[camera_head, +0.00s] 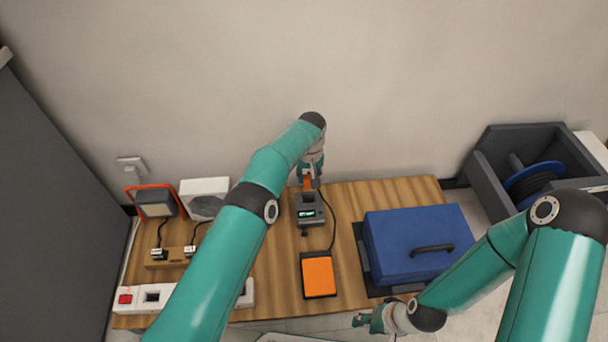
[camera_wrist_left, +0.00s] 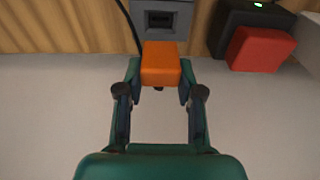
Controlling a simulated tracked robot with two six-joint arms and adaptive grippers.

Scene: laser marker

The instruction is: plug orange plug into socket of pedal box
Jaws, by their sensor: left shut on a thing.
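The orange plug (camera_wrist_left: 160,63) is held between the fingers of my left gripper (camera_wrist_left: 160,90), which is shut on it. In the left wrist view, a grey box (camera_wrist_left: 181,38) with a dark rectangular socket (camera_wrist_left: 160,19) lies just beyond the plug. The plug's far edge overlaps or nearly meets the box's near edge; I cannot tell whether they touch. In the head view, my left gripper (camera_head: 309,178) is at the back of the grey pedal box (camera_head: 309,209), which has a green display, with the plug (camera_head: 307,183) partly hidden. My right gripper (camera_head: 368,320) is at the table's front edge, its fingers too small to judge.
An orange pedal (camera_head: 318,275) lies in front of the pedal box, with a black cable alongside. A blue case (camera_head: 415,245) stands to the right. A red block (camera_wrist_left: 262,49) is nearby.

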